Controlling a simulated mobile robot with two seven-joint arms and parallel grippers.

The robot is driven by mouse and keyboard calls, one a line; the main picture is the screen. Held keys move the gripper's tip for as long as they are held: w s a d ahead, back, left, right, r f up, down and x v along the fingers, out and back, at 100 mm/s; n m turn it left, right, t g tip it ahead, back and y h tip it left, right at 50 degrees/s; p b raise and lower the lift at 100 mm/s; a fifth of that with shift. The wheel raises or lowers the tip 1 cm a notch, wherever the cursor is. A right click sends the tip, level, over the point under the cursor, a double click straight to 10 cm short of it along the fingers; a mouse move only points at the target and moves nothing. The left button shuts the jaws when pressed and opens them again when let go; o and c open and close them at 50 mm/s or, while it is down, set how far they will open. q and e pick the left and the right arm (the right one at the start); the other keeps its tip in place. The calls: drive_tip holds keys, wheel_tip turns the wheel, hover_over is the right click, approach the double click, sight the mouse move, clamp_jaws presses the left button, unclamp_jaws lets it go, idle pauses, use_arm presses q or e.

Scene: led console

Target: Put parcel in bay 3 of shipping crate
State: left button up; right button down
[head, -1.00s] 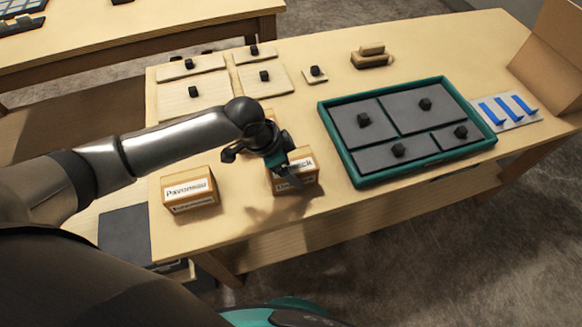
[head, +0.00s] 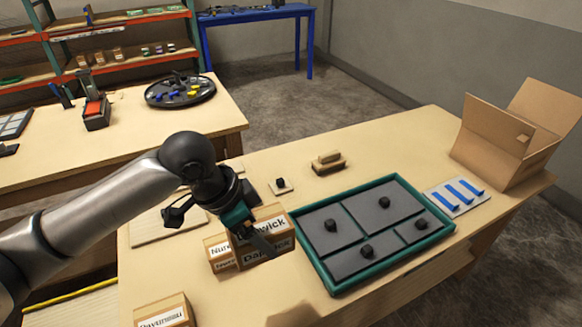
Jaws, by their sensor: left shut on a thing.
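The parcel is just left of the teal-rimmed tray (head: 335,288) and seems raised above the table. A finger covers part of its labels. The tray has several compartments filled by dark panels with black knobs; I cannot read any bay numbers. An open cardboard box (head: 490,150) stands at the table's far right corner; I cannot tell which of the two is the shipping crate. My right gripper is not in view.
A parcel labelled "Nun…" (head: 220,254) sits partly behind the held one, and another parcel (head: 165,314) is at the bottom edge. A wooden block (head: 328,163), a small knobbed plate (head: 281,186) and a pale plate with blue strips (head: 457,195) lie around the tray.

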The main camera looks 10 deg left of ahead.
use_arm(q)
drive_tip(key=n, duration=0.1)
drive_tip(key=b, duration=0.1)
drive_tip(key=n+t, duration=0.1)
drive_tip(key=shift+w+a+r+n+y+b, duration=0.25)
drive_tip(key=shift+w+a+n+y+b, duration=0.05)
drive_tip(key=shift+w+a+b, duration=0.1)
drive_tip(key=n, duration=0.1)
drive_tip(key=a+n+b, duration=0.1)
drive_tip(key=r+n+y+b, duration=0.1)
drive_tip(key=n, duration=0.1)
drive_tip(key=shift+w+a+t, duration=0.2)
drive_tip(key=shift+w+t, duration=0.05)
drive_tip(key=shift+t, duration=0.15)
drive_tip(key=n+b, duration=0.1)
drive_tip(key=a+r+n+y, duration=0.1)
drive_tip(key=n, duration=0.1)
drive_tip(key=shift+w+a+r+y+b, duration=0.2)
drive_tip(key=shift+y+b, duration=0.1)
drive_tip(key=shift+b, duration=0.1)
drive_tip(key=shift+a+r+n, duration=0.25)
drive_tip(key=shift+n, duration=0.55)
drive_tip(key=shift+a, duration=0.1)
